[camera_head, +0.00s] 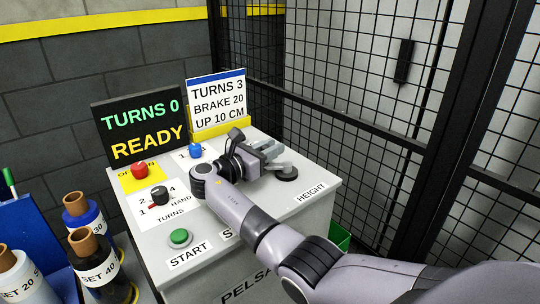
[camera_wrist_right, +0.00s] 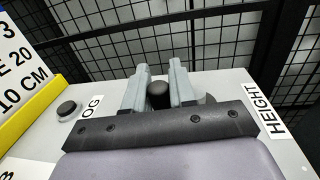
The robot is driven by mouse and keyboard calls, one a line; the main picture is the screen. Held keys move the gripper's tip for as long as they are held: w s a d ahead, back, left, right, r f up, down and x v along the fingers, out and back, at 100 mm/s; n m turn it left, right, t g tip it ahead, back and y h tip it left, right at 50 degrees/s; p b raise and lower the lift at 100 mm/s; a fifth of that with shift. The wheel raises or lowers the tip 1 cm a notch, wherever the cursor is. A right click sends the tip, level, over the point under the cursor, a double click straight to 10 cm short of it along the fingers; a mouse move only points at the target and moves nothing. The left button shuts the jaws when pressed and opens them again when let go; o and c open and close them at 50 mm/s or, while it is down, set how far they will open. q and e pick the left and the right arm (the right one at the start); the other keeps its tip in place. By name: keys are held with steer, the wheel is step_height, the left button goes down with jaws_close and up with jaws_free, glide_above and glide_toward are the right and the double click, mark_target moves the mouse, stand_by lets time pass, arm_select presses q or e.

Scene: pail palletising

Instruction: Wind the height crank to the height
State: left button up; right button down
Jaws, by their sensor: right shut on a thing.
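The height crank (camera_head: 286,174) is on the top of the grey console (camera_head: 320,180), beside the HEIGHT label (camera_head: 311,191). My right gripper (camera_head: 272,150) reaches over the console from the right. In the right wrist view its two grey fingers (camera_wrist_right: 160,88) stand either side of the crank's black knob (camera_wrist_right: 158,96), and the gripper is shut on it. The black display (camera_head: 143,124) reads TURNS 0 and READY. The white card (camera_head: 217,103) reads TURNS 3, BRAKE 20, UP 10 CM. My left gripper is not in view.
The console also carries a red button (camera_head: 139,169), a black selector knob (camera_head: 159,194), a blue knob (camera_head: 195,150) and a green START button (camera_head: 180,238). A black mesh fence (camera_head: 360,115) stands close behind. Labelled rolls (camera_head: 96,262) stand at left.

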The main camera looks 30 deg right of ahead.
steer(key=shift+w+d+r, duration=0.1)
steer(key=shift+r, duration=0.1)
stand_by(0.3)
steer(key=c, duration=1)
jaws_free()
steer(key=shift+f, duration=0.1)
steer(key=shift+a+f, duration=0.1)
steer(key=shift+a, duration=0.4)
steer(key=shift+s+a+b, duration=0.1)
steer(key=shift+s+a, duration=0.1)
steer(key=shift+a, duration=0.8)
steer(key=shift+s+a+b, duration=0.15)
steer(key=shift+s+a, duration=0.05)
steer(key=shift+a, duration=0.85)
steer(key=shift+s+a+b, duration=0.1)
steer(key=shift+s+a, duration=0.1)
steer(key=shift+a, duration=0.8)
